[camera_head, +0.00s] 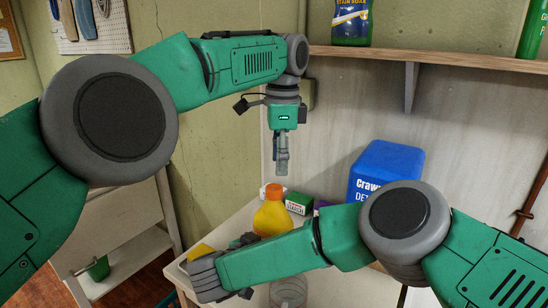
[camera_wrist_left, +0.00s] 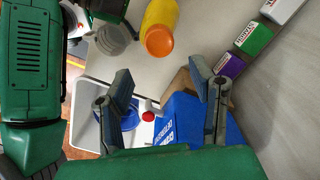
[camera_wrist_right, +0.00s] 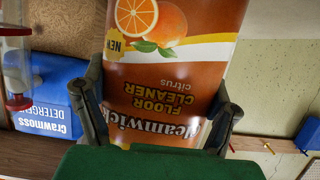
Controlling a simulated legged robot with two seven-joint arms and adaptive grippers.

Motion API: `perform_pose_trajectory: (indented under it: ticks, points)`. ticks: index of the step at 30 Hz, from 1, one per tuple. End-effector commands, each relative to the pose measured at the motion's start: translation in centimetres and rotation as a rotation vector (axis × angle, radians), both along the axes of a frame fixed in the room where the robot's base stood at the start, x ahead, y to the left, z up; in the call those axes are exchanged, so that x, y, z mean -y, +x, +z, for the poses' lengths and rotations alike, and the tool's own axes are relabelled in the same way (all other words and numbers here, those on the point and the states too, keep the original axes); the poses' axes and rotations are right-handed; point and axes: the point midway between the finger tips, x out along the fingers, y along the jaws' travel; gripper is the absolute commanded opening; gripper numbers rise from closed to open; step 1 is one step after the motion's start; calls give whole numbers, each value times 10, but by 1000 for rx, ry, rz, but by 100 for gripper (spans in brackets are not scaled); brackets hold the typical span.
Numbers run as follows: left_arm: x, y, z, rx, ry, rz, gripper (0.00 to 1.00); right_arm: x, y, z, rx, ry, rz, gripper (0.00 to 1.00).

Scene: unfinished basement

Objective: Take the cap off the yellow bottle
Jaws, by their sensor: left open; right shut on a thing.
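The yellow bottle (camera_head: 270,218) stands upright on the white counter, with its orange cap (camera_head: 274,190) on top. The bottle (camera_wrist_left: 160,14) and cap (camera_wrist_left: 158,41) also show in the left wrist view, beyond my fingers. My right gripper (camera_head: 245,240) is shut on the bottle's body from the side. The right wrist view shows the bottle's orange citrus floor cleaner label (camera_wrist_right: 165,75) between its fingers. My left gripper (camera_head: 282,165) points down above and slightly right of the cap, apart from it. It is open and empty in the left wrist view (camera_wrist_left: 162,85).
A blue detergent container (camera_head: 385,165) stands right of the bottle, with small boxes, one green (camera_head: 299,203), between them. A clear vessel (camera_head: 288,292) is in front. A wall shelf (camera_head: 440,58) with bottles hangs at upper right. A yellow object (camera_head: 200,252) lies left.

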Motion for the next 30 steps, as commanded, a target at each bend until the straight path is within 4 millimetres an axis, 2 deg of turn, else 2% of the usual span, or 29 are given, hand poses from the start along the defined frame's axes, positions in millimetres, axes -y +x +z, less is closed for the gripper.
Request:
perform_pose_trajectory:
  ticks: [6, 11, 19, 24, 30]
  points:
    - [-8, 3, 7, -20, -6, -231, 50, 1, 0, -1, -2, -1, -2, 0]
    - [-11, 4, 4, -27, -5, -279, 50, 1, 0, -1, -2, -1, -2, 0]
    - [-11, 2, -20, -28, -6, -284, 50, 1, 0, -1, -2, -1, -1, 0]
    - [-13, 1, -50, -29, -4, -281, 50, 1, 0, -1, -2, -1, -1, 0]
    - [-13, 1, -68, -26, -4, -280, 50, 0, 0, -1, -1, 0, -1, 0]
